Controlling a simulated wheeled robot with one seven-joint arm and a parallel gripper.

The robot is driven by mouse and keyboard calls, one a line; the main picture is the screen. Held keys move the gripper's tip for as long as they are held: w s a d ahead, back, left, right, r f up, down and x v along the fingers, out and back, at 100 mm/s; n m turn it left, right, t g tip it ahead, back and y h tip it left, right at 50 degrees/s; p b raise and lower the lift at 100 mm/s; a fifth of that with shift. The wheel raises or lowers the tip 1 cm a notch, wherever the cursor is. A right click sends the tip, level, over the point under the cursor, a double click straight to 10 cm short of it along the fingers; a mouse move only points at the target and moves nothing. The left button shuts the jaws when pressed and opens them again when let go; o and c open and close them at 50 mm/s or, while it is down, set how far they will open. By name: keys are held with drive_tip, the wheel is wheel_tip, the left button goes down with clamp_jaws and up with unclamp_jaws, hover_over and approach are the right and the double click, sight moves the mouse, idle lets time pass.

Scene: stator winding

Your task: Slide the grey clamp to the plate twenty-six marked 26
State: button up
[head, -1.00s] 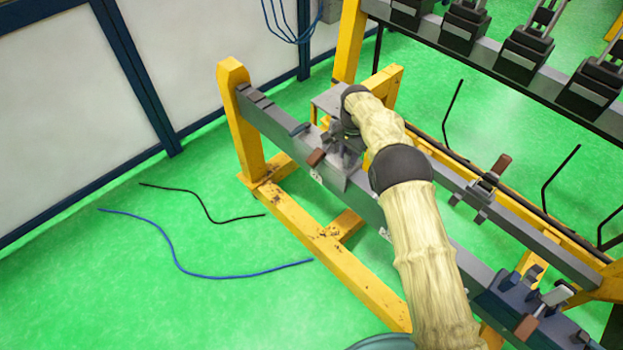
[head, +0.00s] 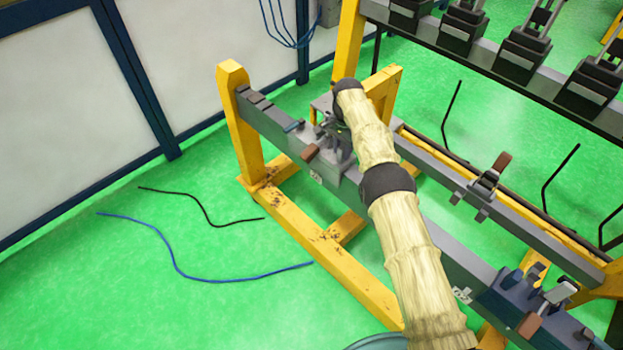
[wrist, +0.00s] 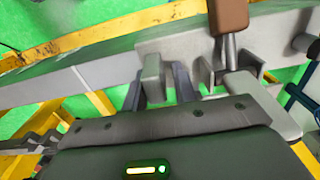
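The grey clamp (head: 340,150) sits on the long grey beam (head: 432,240), near its far left end. Its brown-tipped handle (head: 310,152) points to the front left; the handle also shows at the top of the wrist view (wrist: 229,15). My gripper is at the clamp, mostly hidden behind my arm in the head view. In the wrist view, the dark fingers of my gripper (wrist: 160,85) stand either side of a grey upright block (wrist: 152,75) of the clamp. Small white marked plates show on the beam, one just below the clamp (head: 318,178) and one farther right (head: 462,294). Their numbers are too small to read.
A blue-grey clamp (head: 535,300) with a brown handle stands at the beam's near right end. A parallel rail (head: 530,230) carries another clamp (head: 484,184). A yellow post (head: 240,125) stands near the far left end. Blue and black cables lie on the green floor.

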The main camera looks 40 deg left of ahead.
drive_tip(key=shift+a, duration=0.1)
drive_tip(key=shift+s, duration=0.1)
drive_tip(key=shift+s+d, duration=0.1)
drive_tip(key=shift+d, duration=0.15)
drive_tip(key=shift+o, duration=1.4)
drive_tip(key=shift+r, duration=0.1)
wheel_tip(320, 180, up, 10)
drive_tip(key=p, duration=0.7)
